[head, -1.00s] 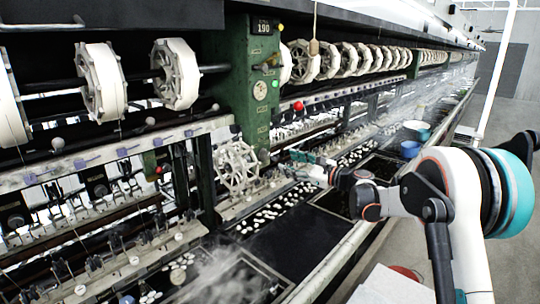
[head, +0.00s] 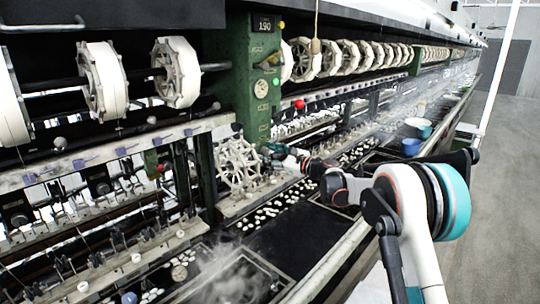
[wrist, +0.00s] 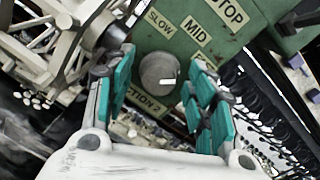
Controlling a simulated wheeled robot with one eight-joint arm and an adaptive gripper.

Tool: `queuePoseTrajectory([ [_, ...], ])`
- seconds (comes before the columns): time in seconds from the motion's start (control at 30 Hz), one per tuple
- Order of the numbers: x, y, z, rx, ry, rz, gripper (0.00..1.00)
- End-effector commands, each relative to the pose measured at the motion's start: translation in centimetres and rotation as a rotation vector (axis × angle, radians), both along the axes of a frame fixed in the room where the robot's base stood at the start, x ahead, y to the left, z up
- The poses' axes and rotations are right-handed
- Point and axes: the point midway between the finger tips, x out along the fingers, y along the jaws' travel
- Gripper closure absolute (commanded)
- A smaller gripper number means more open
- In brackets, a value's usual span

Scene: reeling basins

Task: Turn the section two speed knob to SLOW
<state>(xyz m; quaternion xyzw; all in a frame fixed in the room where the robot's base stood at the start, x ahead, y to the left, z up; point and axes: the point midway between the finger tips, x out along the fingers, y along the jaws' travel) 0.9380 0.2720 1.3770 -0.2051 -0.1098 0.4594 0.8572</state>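The round grey speed knob (wrist: 159,72) sits on a green panel (wrist: 150,45) in the wrist view. A short white mark shows on the lower right of its face; which label it points at I cannot tell. Above it are the SLOW label (wrist: 160,21), the MID label (wrist: 196,30) and a partly cut STOP label (wrist: 231,12). A label ending in "CTION 2" is partly covered below. My gripper (wrist: 160,88) is open, its teal fingers on either side of the knob with gaps visible. In the head view, my gripper (head: 284,155) is beside the green post, and the knob is hidden.
A pale spoked reel (head: 238,165) stands left of my gripper; it also shows at upper left in the wrist view (wrist: 60,40). Steaming basins with white cocoons (head: 262,215) lie below. The aisle at right is clear.

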Motion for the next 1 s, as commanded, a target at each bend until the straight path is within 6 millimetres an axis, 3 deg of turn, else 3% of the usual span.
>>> queuePoseTrajectory([
  [0.03,-0.01,-0.01,0.00,0.000,0.000,0.000,0.62],
  [0.17,-0.03,0.02,0.00,0.000,0.000,0.000,0.91],
  [0.67,-0.05,0.14,-0.01,-0.028,-0.036,0.002,0.92],
  [1.0,-0.12,0.24,-0.07,-0.170,-0.219,0.002,0.92],
])
